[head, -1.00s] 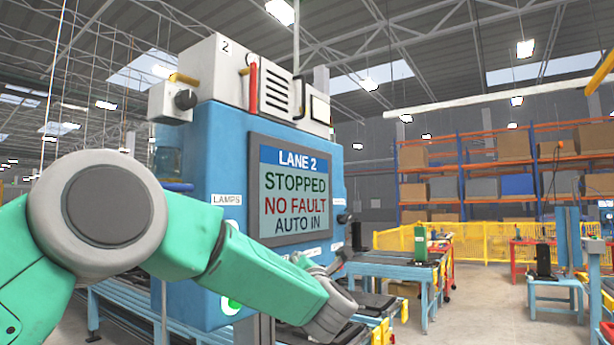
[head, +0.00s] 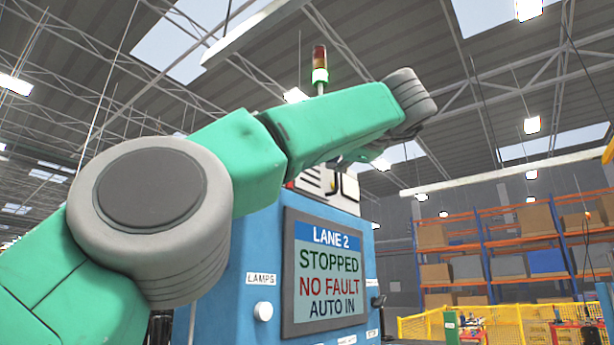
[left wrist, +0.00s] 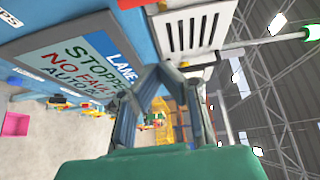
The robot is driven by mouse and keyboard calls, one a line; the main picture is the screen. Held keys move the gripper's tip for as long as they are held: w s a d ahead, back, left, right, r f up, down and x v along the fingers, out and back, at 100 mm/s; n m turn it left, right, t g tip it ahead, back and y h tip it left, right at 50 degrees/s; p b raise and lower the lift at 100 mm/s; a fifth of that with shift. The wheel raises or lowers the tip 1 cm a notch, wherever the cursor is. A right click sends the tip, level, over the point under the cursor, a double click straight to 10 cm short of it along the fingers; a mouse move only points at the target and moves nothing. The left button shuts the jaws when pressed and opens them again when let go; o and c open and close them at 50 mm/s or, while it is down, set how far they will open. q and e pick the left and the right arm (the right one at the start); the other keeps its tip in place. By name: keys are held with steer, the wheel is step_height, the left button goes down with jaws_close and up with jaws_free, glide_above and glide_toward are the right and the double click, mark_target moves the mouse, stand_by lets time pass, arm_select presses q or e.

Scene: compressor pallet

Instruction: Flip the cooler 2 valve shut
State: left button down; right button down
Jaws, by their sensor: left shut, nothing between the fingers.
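The white cooler unit (head: 348,186) on top of the blue cabinet is mostly hidden behind my left arm in the head view. In the left wrist view the unit's slotted white face (left wrist: 194,30) is close, at the top. My right gripper is not in view.
The blue cabinet (head: 255,240) carries a screen (head: 325,270) reading LANE 2, STOPPED, NO FAULT, AUTO IN. A stack light (head: 320,68) with a lit green section rises behind my arm. A yellow fence (head: 500,322) and shelves stand far to the right.

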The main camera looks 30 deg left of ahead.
arm_select(q)
steer(key=p+x, duration=0.4)
steer(key=x, duration=0.6)
steer(key=s, duration=0.2)
steer(key=s+b, duration=0.1)
steer(key=s, duration=0.1)
steer(key=shift+a, duration=0.2)
steer(key=shift+s+a+f+m+h+b, duration=0.15)
steer(key=shift+s+a+m+h+b, duration=0.15)
steer(key=shift+a+m, duration=0.15)
